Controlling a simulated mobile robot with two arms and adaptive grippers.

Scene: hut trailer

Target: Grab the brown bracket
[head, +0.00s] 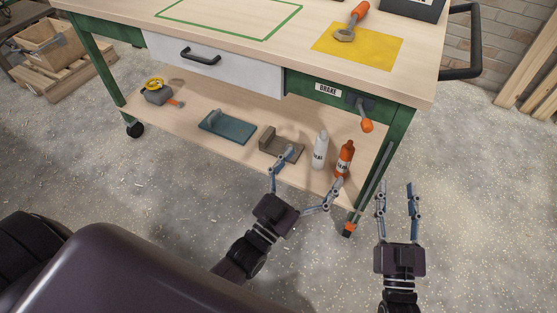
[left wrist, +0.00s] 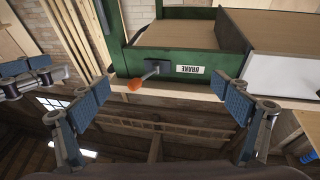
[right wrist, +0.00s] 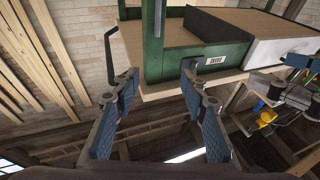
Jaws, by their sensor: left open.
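The brown bracket (head: 269,140) lies on the lower shelf of the workbench in the head view, between a teal bracket (head: 228,125) and a white bottle (head: 320,150). My left gripper (head: 312,166) is open and empty at the shelf's front. One of its fingers overlaps the bracket's front right part in the picture; whether it touches is unclear. The open fingers also show in the left wrist view (left wrist: 166,92). My right gripper (head: 396,187) is open and empty, right of the bench over the floor, and shows in the right wrist view (right wrist: 165,95). Neither wrist view shows the bracket.
An orange bottle (head: 345,158) stands beside the white one, near my left gripper's right finger. A green bench leg (head: 374,160) and an orange-tipped brake lever (head: 366,125) are at the right. Floor right of the bench is clear.

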